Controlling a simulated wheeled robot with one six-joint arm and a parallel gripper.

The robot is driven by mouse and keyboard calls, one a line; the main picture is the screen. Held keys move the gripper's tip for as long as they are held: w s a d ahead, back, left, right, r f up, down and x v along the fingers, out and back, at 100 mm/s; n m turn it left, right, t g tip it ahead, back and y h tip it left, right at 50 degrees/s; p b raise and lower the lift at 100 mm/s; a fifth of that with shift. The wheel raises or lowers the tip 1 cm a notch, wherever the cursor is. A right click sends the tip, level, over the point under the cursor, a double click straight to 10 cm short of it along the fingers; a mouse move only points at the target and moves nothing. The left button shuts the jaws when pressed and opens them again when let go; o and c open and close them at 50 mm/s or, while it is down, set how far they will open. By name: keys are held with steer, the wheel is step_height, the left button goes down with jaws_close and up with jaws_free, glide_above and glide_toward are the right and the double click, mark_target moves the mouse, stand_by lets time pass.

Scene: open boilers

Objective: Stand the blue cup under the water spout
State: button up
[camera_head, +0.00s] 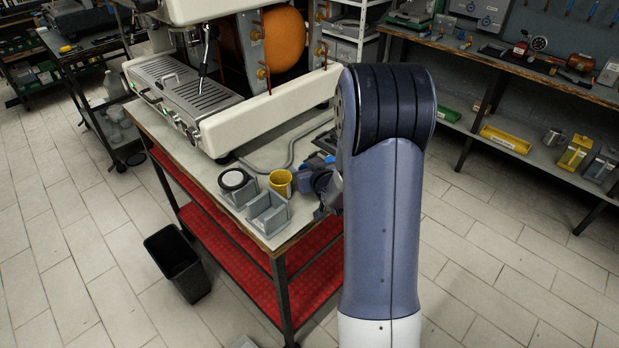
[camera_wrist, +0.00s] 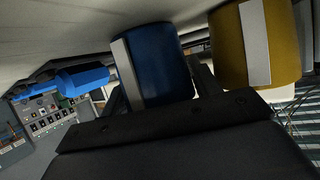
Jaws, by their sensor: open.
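The blue cup (camera_wrist: 152,66) fills the middle of the wrist view, a pale stripe on its side. My gripper (camera_wrist: 160,88) is open, with one finger on each side of the cup. I cannot tell whether the fingers touch it. In the head view, my gripper (camera_head: 325,187) is low at the bench's right side, mostly hidden by my arm, and the blue cup cannot be told clearly from it. The coffee machine (camera_head: 265,115) stands behind on the bench, with a thin dark spout-like wand (camera_head: 205,55) over its drip tray (camera_head: 178,85). Which part is the water spout is unclear.
A yellow cup (camera_head: 281,182) stands close left of my gripper; it also shows in the wrist view (camera_wrist: 252,42). Grey bins (camera_head: 268,214) and a round black-topped item (camera_head: 234,180) sit near the bench's front edge. A black bin (camera_head: 178,264) is on the floor.

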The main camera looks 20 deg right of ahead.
steer(key=c, duration=0.7)
steer(key=shift+r, duration=0.1)
